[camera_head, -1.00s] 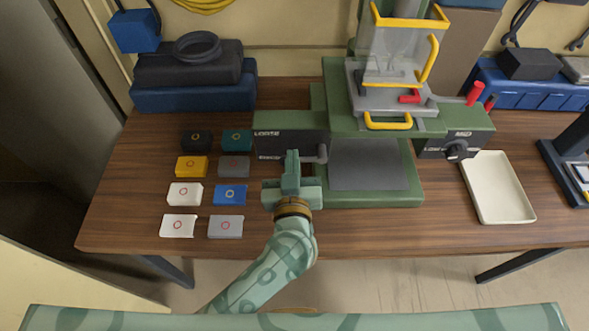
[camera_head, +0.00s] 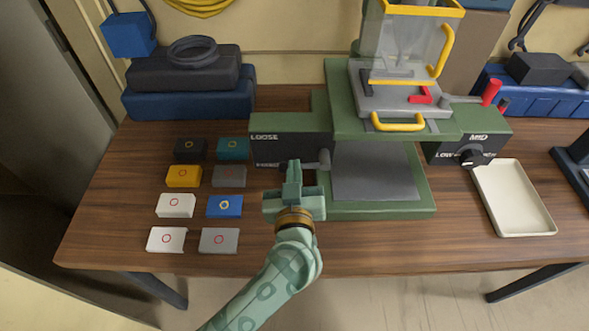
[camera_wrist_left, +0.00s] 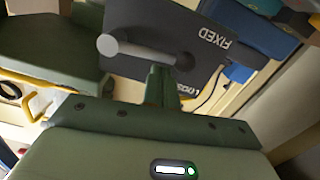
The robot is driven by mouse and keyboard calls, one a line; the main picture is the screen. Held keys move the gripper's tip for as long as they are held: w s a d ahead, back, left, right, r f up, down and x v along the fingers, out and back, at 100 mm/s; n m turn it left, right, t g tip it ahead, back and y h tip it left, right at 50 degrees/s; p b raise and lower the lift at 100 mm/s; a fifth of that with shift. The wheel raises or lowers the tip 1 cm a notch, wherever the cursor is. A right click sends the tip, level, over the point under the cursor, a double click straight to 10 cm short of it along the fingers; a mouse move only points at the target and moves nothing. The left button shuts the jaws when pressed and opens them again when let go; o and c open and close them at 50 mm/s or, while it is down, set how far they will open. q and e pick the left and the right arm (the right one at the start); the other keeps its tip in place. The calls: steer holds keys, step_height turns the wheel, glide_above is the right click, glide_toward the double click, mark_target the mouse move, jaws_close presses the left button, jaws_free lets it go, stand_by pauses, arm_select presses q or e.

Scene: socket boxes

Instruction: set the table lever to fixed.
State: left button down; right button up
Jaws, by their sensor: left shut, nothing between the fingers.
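The table lever (camera_head: 324,159) is a grey handle at the right end of a dark panel (camera_head: 285,146) under the green machine's left side. The panel reads LOOSE at the top in the head view; the wrist view also shows FIXED on it. In the left wrist view the lever is a grey rod with a round end (camera_wrist_left: 107,45), running sideways to a dark pivot. My left gripper (camera_head: 293,172) is shut and empty, just left of and in front of the lever. In the wrist view its fingers (camera_wrist_left: 161,86) are close to the rod; I cannot tell whether they touch. My right gripper is out of view.
Several small coloured boxes (camera_head: 224,206) lie on the table left of my arm. The green press (camera_head: 385,209) with a clear guard stands behind. A cream tray (camera_head: 512,198) lies at the right. A dial panel (camera_head: 470,148) is on the press's right side.

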arm_select(q)
step_height(320, 180, down, 3)
steer(key=n+p, duration=0.3)
steer(key=shift+r, duration=0.1)
